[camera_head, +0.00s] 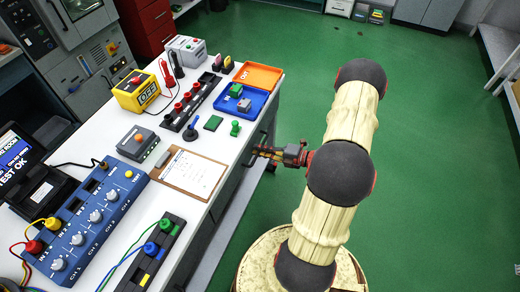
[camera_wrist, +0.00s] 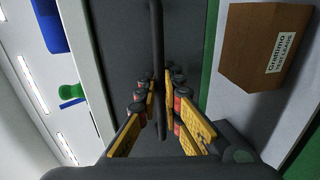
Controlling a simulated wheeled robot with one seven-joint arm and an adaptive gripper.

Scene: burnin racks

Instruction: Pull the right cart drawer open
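The grey cart drawer front (camera_wrist: 125,45) fills the middle of the wrist view, with a dark bar handle (camera_wrist: 156,35) running across it. In the wrist view my gripper (camera_wrist: 162,82) has its yellow fingers with red and black pads on both sides of the bar. The fingers close in on it with little or no gap visible; the exact contact is partly hidden by the fingers. In the head view my gripper (camera_head: 262,151) is at the right side of the white-topped cart (camera_head: 222,131), just below the top's edge. I see no clear gap around the drawer front.
A cardboard box (camera_wrist: 262,45) shows in the wrist view. Green floor right of the cart is clear.

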